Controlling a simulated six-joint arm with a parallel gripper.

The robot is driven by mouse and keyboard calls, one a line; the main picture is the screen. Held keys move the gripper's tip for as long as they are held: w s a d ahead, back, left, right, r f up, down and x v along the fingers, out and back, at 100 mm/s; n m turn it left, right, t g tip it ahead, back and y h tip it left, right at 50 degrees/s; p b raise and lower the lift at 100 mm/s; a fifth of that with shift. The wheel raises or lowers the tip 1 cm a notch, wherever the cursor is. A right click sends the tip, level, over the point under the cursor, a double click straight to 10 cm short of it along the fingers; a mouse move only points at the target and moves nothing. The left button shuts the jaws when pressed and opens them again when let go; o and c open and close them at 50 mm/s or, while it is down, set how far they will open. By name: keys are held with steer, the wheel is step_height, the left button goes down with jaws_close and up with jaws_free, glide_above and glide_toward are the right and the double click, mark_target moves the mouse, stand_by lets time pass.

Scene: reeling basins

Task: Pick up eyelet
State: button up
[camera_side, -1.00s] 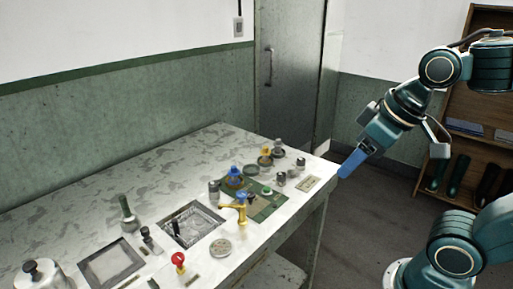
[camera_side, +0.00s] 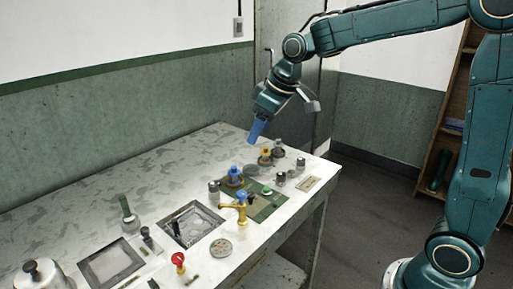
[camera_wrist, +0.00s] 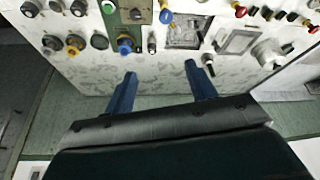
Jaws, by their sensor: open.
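My gripper shows in the side view (camera_side: 257,132), above the far end of the worktable and pointing down. In the wrist view its two blue fingers are spread apart with nothing between them (camera_wrist: 160,69). I cannot tell for sure which small part is the eyelet. A flat round grey disc with holes (camera_side: 220,247) lies near the table's front edge in the side view, apart from my gripper. Small round fittings, one orange (camera_side: 265,157) and one grey (camera_side: 278,147), stand below and right of my gripper.
A sunken basin (camera_side: 205,222) and a red knob (camera_side: 179,262) are nearer. The table's back strip (camera_side: 120,175) is mostly clear.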

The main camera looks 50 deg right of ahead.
steer(key=w+d+f+n+y, duration=0.1)
steer(key=w+d+f+n, duration=0.1)
steer(key=w+f, duration=0.9)
steer(key=w, duration=0.3)
steer(key=shift+d+f+g, duration=0.15)
steer(key=shift+f+g, duration=0.05)
steer(key=shift+g, duration=0.1)
steer(key=shift+f, duration=0.1)
glide_above(214, 184)
steer(key=s+d, duration=0.1)
steer(key=s, duration=0.1)
step_height(214, 184, down, 8)
steer(key=shift+d, duration=0.1)
steer(key=shift+x, duration=2.45)
steer(key=c, duration=1.1)
